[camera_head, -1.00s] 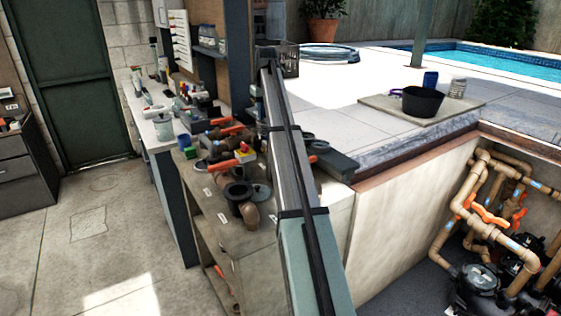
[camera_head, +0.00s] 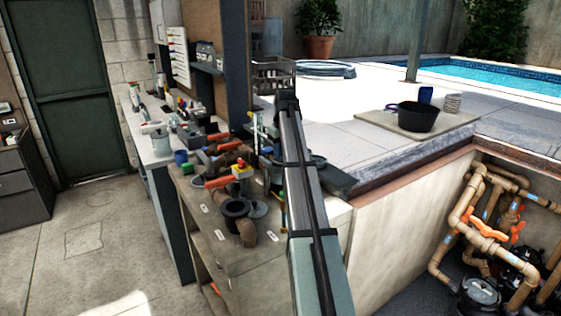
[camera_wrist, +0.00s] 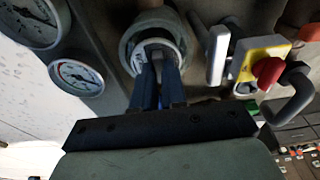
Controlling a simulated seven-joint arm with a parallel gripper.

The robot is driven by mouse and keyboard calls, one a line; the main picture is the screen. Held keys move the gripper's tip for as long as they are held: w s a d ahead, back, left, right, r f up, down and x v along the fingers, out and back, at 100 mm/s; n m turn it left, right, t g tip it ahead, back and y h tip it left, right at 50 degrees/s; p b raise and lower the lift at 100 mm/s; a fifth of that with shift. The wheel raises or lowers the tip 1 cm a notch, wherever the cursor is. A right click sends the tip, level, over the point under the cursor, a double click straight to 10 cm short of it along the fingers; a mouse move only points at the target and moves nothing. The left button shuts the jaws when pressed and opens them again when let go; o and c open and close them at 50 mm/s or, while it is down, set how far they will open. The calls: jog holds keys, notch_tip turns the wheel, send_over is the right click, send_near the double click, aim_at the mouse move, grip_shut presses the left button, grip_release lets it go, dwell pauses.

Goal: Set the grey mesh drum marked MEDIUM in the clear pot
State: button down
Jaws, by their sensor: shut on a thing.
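My gripper (camera_wrist: 157,82) shows in the wrist view with two blue fingers close together. They are shut on a pale grey round thing (camera_wrist: 157,46), seen nearly end-on. I see no mesh and no MEDIUM mark on it, so I cannot tell whether it is the drum. A wider grey ring surrounds it; whether they touch is unclear. In the head view my arm hides the fingers and what they hold. A pale, see-through-looking container (camera_head: 160,141) stands on the left bench and may be the clear pot. A whitish ribbed cylinder (camera_head: 452,103) stands on the poolside board.
Pressure gauges (camera_wrist: 76,77) and a yellow-and-red valve (camera_wrist: 264,66) are close to my fingers. The wooden bench (camera_head: 222,258) is crowded with pipe fittings. A black bowl (camera_head: 417,116) and a blue cup (camera_head: 425,95) are at poolside. The pump pit is at right.

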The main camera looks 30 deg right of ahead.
aim_at(281, 160)
jog(key=shift+f, duration=1.75)
jog(key=c, duration=1.2)
grip_release()
jog(key=shift+f, duration=0.15)
jog(key=r, duration=0.4)
jog(key=s+r, duration=0.1)
jog(key=r, duration=0.7)
jog(key=shift+s+r, duration=0.1)
jog(key=shift+s, duration=0.3)
